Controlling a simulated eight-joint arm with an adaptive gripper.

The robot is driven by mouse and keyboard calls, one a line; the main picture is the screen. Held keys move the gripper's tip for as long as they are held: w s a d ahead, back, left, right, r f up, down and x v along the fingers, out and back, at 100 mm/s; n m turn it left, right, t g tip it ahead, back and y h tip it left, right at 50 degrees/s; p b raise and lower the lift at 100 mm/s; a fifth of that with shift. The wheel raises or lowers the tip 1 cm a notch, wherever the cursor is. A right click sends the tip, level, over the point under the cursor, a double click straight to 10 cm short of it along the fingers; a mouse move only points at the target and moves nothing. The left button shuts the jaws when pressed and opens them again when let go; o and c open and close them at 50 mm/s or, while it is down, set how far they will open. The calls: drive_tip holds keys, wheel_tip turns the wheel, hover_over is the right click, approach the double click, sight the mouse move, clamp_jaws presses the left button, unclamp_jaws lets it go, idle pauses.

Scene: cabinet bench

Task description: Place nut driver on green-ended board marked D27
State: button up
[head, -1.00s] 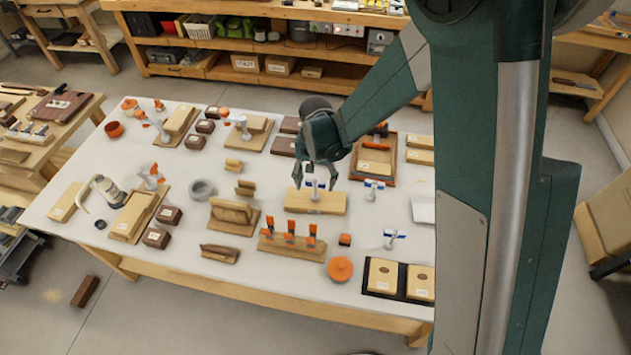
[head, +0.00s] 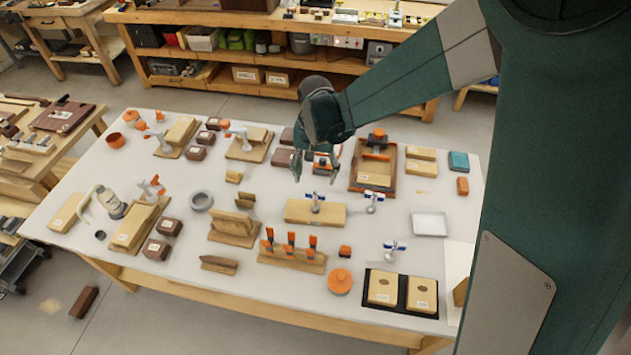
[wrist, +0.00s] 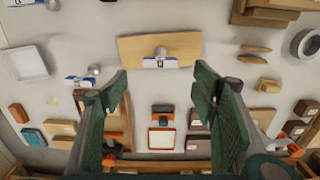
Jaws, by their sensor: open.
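A small tool with a grey round end and a blue-and-white crosspiece (head: 315,203) is on a pale wooden board (head: 332,213) near the table's middle. It also shows on the board in the wrist view (wrist: 160,62); I take it to be the nut driver. No green end or D27 mark can be read on the board. My gripper (head: 315,178) is open and empty, behind and above the board in the head view. In the wrist view its fingers (wrist: 160,88) are wide apart, with the tool beyond their tips and clear of them.
Two similar blue-and-white tools stand nearby, one right of the board (head: 373,202) and one in front (head: 394,250). A rack with orange-topped tools (head: 291,254) is in front. An orange-and-brown tray (head: 376,165) is behind right. A white tray (head: 429,223) lies right.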

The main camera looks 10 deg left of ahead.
drive_tip(key=shift+r, duration=1.25)
drive_tip(key=shift+d+r, duration=0.1)
drive_tip(key=s+d+r+t+y, duration=0.1)
drive_tip(key=s+d+r+t, duration=0.15)
drive_tip(key=d+r, duration=0.55)
drive_tip(key=s+d+r+t, duration=0.1)
drive_tip(key=s+d+r, duration=0.2)
drive_tip(key=d+r, duration=0.55)
drive_tip(key=s+d+r+t, duration=0.1)
drive_tip(key=s+d+t, duration=0.1)
drive_tip(key=s+d, duration=0.5)
drive_tip(key=s+d+t+h, duration=0.1)
drive_tip(key=s+d, duration=0.6)
drive_tip(key=d, duration=0.5)
drive_tip(key=shift+s+d+r+t, duration=0.15)
drive_tip(key=shift+s+r+t, duration=0.2)
drive_tip(key=shift+r, duration=0.05)
